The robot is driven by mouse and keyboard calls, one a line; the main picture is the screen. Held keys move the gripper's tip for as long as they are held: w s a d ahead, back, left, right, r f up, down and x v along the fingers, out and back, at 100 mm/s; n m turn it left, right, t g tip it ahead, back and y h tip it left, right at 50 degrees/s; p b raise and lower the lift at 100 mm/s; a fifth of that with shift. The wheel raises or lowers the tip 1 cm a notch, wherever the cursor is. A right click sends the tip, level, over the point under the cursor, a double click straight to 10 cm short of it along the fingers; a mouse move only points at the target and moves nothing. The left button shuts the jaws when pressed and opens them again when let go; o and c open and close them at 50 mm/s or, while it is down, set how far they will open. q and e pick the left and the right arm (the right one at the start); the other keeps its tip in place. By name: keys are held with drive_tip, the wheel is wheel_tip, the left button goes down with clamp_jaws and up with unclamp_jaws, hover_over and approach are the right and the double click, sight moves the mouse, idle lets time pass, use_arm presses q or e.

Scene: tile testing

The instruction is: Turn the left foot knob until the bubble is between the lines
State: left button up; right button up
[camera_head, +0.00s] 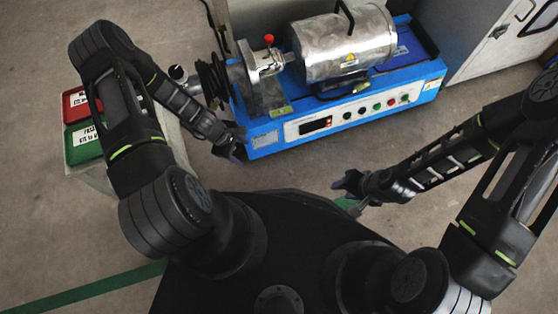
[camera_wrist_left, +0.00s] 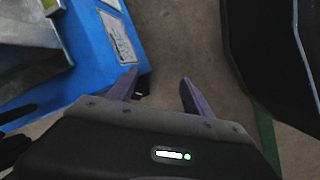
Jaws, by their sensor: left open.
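The blue test machine (camera_head: 340,107) stands on the floor, with a silver drum on top. My left gripper (camera_head: 236,152) is at its front left lower corner. In the left wrist view, my left gripper (camera_wrist_left: 158,78) is open, its two purple fingers apart with bare floor between their tips. The machine's blue corner (camera_wrist_left: 95,55) is just left of the fingers there. The left foot knob cannot be made out; a small dark part by the left finger is unclear. The bubble and its lines are not discernible. My right gripper (camera_head: 348,184) is away from the machine, its finger gap unclear.
A red bin (camera_head: 76,104) and a green bin (camera_head: 84,143) sit on a pale stand at the left. A light cabinet (camera_head: 492,40) stands at the back right. The floor in front of the machine's right half is clear. A green line (camera_head: 90,289) crosses the floor.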

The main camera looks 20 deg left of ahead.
use_arm(q)
drive_tip(key=s+d+r+m+p, duration=0.2)
drive_tip(key=s+d+r+m, duration=0.1)
drive_tip(key=d+r+m, duration=0.3)
drive_tip(key=s+d+r+m+p, duration=0.3)
drive_tip(key=d+r+m, duration=0.4)
drive_tip(key=d+r, duration=0.1)
drive_tip(key=shift+d+r+g+h, duration=0.2)
drive_tip(key=shift+d+g+h, duration=0.15)
drive_tip(key=shift+d, duration=0.55)
use_arm(e)
wheel_tip(320, 180, up, 6)
drive_tip(key=shift+f, duration=0.25)
use_arm(q)
drive_tip(key=shift+s, duration=0.1)
drive_tip(key=s+d+r+m+p, duration=0.1)
drive_tip(key=r+p, duration=0.9)
drive_tip(key=r, duration=0.1)
drive_tip(key=s+d+r+m+p, duration=0.2)
drive_tip(key=r+p, duration=0.8)
drive_tip(key=r, duration=0.1)
drive_tip(key=shift+d+r, duration=0.15)
use_arm(e)
wheel_tip(320, 180, up, 20)
drive_tip(key=s+a, duration=0.1)
drive_tip(key=s, duration=0.1)
drive_tip(key=shift+s+a+g, duration=0.3)
drive_tip(key=shift+a, duration=0.1)
